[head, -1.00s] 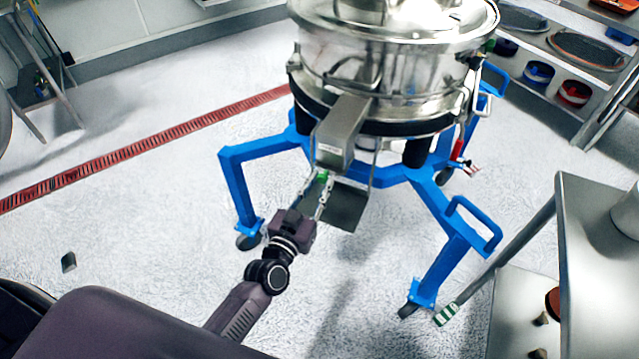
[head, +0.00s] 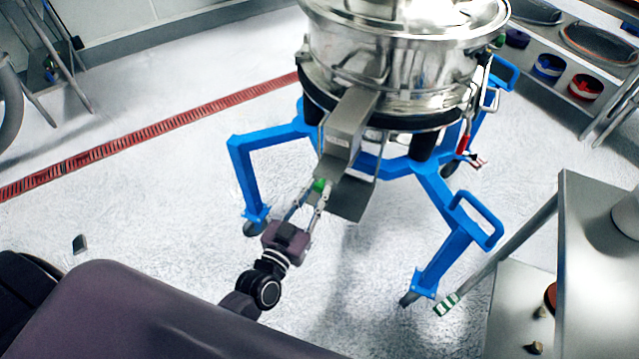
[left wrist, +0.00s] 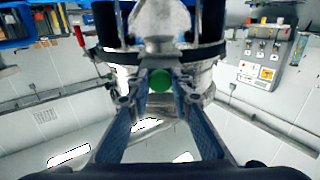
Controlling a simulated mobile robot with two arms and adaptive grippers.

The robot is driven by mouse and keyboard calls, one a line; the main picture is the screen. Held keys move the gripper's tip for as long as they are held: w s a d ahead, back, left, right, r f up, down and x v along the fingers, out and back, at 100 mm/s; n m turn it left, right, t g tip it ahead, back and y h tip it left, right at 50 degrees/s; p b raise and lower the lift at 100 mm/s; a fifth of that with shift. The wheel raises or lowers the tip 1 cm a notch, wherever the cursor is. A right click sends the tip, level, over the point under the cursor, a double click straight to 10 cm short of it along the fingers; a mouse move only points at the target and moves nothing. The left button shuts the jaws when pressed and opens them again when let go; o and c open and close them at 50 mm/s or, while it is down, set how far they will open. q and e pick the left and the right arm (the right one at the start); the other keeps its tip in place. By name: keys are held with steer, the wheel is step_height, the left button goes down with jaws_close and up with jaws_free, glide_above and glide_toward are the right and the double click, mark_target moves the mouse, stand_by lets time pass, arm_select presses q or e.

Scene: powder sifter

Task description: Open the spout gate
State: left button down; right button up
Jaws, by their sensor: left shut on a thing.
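The steel sifter (head: 400,60) stands on a blue wheeled frame (head: 440,190). Its boxy metal spout (head: 350,125) points down toward me. A small green knob (head: 319,184) is at the spout's lower end. My left gripper (head: 315,196) is shut on this knob, with a fingertip on either side. In the left wrist view the round green knob (left wrist: 160,80) sits between the two fingertips. The gate itself is hard to make out behind the fingers. A dark flat plate (head: 350,203) lies below the spout, beside the gripper. My right gripper is not in view.
A steel table (head: 590,260) stands at the right. A shelf with mesh discs and blue and red rings (head: 585,88) is at the back right. A red floor drain (head: 150,135) crosses the left. The floor left of the frame is mostly clear.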

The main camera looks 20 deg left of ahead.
arm_select(q)
steer(key=c, duration=1.7)
jaws_free()
steer(key=s, duration=0.8)
steer(key=s+a, duration=0.1)
steer(key=s, duration=0.3)
steer(key=shift+a, duration=0.1)
steer(key=shift+w+f, duration=0.1)
